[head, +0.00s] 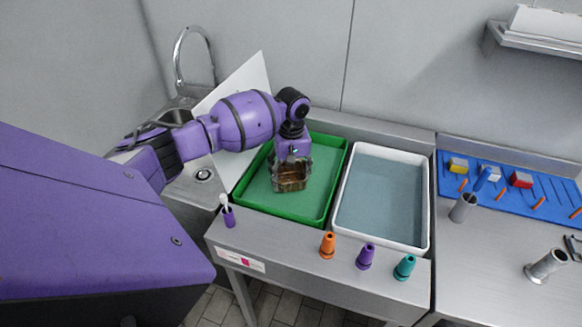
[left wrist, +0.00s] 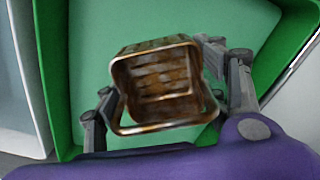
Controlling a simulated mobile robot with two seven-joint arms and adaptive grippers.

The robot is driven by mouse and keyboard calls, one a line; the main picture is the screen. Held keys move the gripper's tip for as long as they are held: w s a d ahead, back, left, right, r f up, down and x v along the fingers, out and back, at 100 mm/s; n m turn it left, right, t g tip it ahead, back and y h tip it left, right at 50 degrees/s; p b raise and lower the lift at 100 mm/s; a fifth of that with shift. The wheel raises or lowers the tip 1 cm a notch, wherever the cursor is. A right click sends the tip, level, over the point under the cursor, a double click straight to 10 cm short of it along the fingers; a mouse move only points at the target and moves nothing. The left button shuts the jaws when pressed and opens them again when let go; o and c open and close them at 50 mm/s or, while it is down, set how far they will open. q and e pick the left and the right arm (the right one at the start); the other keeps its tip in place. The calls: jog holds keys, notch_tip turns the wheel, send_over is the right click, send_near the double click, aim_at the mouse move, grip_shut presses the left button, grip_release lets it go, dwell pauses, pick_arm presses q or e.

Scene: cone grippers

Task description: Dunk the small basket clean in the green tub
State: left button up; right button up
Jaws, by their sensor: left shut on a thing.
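The small basket (head: 290,176) is a brownish wire basket in my left gripper, over the green tub (head: 327,186). My left gripper (head: 291,163) is shut on it. In the left wrist view the basket (left wrist: 160,85) sits between the two fingers, with its opening and a wire loop facing the camera. Brown marks show on its inside. The green tub (left wrist: 90,50) lies behind it, with pale green liquid or floor inside. I cannot tell whether the basket touches the liquid. My right gripper is in neither view.
A white tub (head: 428,205) with grey-blue contents stands right of the green one. A sink tap (head: 190,50) and a white panel (head: 235,85) are at the left. A blue mat (head: 540,205) lies right.

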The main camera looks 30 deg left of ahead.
pick_arm(q)
notch_tip(320, 180, down, 5)
jog(key=shift+s+b, duration=0.1)
jog(key=shift+b, duration=1)
jog(key=shift+f+b, duration=0.45)
jog(key=shift+f, duration=0.35)
jog(key=shift+f+b, duration=0.35)
jog(key=shift+f, duration=0.4)
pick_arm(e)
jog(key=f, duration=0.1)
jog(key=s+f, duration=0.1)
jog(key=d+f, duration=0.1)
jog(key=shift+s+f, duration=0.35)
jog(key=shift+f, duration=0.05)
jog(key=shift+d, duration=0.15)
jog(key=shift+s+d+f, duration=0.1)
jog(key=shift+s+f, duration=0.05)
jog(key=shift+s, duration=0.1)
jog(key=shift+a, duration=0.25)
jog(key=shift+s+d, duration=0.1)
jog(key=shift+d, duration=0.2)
